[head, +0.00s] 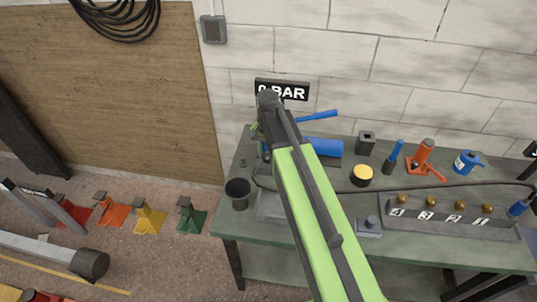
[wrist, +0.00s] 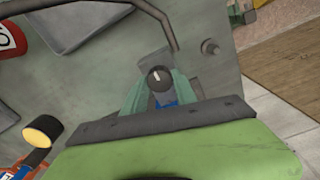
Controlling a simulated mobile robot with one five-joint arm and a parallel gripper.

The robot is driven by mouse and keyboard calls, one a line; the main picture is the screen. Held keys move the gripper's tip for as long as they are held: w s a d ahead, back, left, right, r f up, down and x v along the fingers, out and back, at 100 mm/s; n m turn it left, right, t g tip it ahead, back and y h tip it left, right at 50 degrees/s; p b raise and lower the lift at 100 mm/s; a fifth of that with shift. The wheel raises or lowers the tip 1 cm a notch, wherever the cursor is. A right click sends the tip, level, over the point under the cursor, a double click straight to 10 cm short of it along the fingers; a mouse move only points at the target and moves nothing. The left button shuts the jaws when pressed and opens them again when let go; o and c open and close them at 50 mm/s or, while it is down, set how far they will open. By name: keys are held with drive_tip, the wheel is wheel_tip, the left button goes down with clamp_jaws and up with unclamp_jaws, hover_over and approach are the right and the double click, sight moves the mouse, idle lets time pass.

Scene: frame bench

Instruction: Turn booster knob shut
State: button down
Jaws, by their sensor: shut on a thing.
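The booster knob (wrist: 159,78) is a small dark round knob with a white mark, in the middle of the wrist view. The mark points roughly straight up in that view. My gripper (wrist: 160,90) has its two teal fingers on either side of the knob and is shut on it. A bit of blue shows just below the knob. In the head view my green arm reaches over the bench (head: 275,236) and its dark wrist hides the knob. A sign (head: 290,90) reading "0 BAR" is partly covered by my wrist.
A black cup (head: 238,193) stands at the bench's left end. A numbered valve block (head: 440,214) is at the right.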

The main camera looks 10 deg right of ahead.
sight(268, 156)
drive_tip(key=shift+d, duration=0.1)
drive_tip(key=c, duration=1)
unclamp_jaws()
wheel_tip(268, 156, up, 17)
drive_tip(key=p, duration=1.7)
drive_tip(key=shift+r, duration=0.2)
drive_tip(key=shift+f, duration=0.15)
